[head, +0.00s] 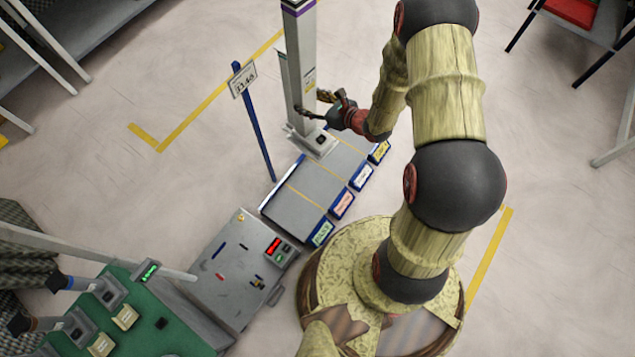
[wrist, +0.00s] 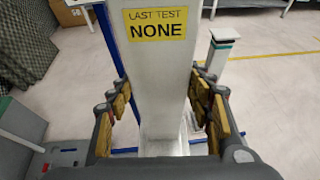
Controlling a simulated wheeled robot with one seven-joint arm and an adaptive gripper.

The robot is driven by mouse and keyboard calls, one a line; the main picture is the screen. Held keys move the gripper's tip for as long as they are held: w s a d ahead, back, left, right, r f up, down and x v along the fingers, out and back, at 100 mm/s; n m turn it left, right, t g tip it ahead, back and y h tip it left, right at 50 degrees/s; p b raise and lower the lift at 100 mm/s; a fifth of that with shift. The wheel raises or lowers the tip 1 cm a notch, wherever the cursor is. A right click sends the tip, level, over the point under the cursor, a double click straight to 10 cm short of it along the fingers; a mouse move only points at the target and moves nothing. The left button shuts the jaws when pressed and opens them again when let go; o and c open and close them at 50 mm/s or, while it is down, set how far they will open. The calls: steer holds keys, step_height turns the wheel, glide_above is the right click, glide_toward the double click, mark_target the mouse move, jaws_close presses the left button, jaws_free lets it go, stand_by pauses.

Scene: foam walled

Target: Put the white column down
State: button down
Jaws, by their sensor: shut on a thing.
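The white column (head: 300,60) stands upright in the head view, tall and pale with a purple band near its top. Its foot is at the far end of a grey platform (head: 318,188) with yellow lines and coloured labels; I cannot tell if it touches. My gripper (head: 318,104) reaches in from the right and is shut on the column's lower part. In the wrist view the column (wrist: 160,75) fills the middle, with a yellow "LAST TEST NONE" label, and the fingers of my gripper (wrist: 168,108) lie on both sides of it.
A blue post (head: 256,125) with a sign stands left of the column. A grey box (head: 228,275) with a red display and a green bench (head: 150,315) are at the lower left. A shorter white post (wrist: 218,55) shows in the wrist view. Open floor lies to the right.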

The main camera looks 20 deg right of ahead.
mark_target(306, 140)
steer(key=shift+n+y, duration=0.3)
steer(key=shift+n, duration=0.1)
steer(key=s+f, duration=0.1)
steer(key=f, duration=0.4)
steer(key=a+f+p, duration=0.1)
steer(key=f, duration=0.3)
steer(key=s+a+f, duration=0.1)
steer(key=f, duration=0.4)
steer(key=shift+s+a+f, duration=0.2)
steer(key=shift+s+f, duration=0.15)
steer(key=s+a+f+p, duration=0.1)
steer(key=s+a+f, duration=0.1)
steer(key=s+f, duration=0.4)
steer(key=s+a+f+p, duration=0.1)
steer(key=s+a+f, duration=0.15)
steer(key=f, duration=0.55)
steer(key=w+d+f+b, duration=0.3)
steer(key=w+f+b, duration=0.1)
steer(key=w+f, duration=0.1)
steer(key=w+d+f+b, duration=0.4)
steer(key=w+f, duration=0.2)
steer(key=f, duration=0.2)
steer(key=shift+w+f, duration=0.15)
steer(key=shift+w, duration=0.05)
steer(key=shift+d, duration=0.1)
steer(key=c, duration=0.9)
jaws_free()
steer(key=shift+s+f+g, duration=0.15)
steer(key=shift+f+g, duration=0.05)
steer(key=shift+g, duration=0.1)
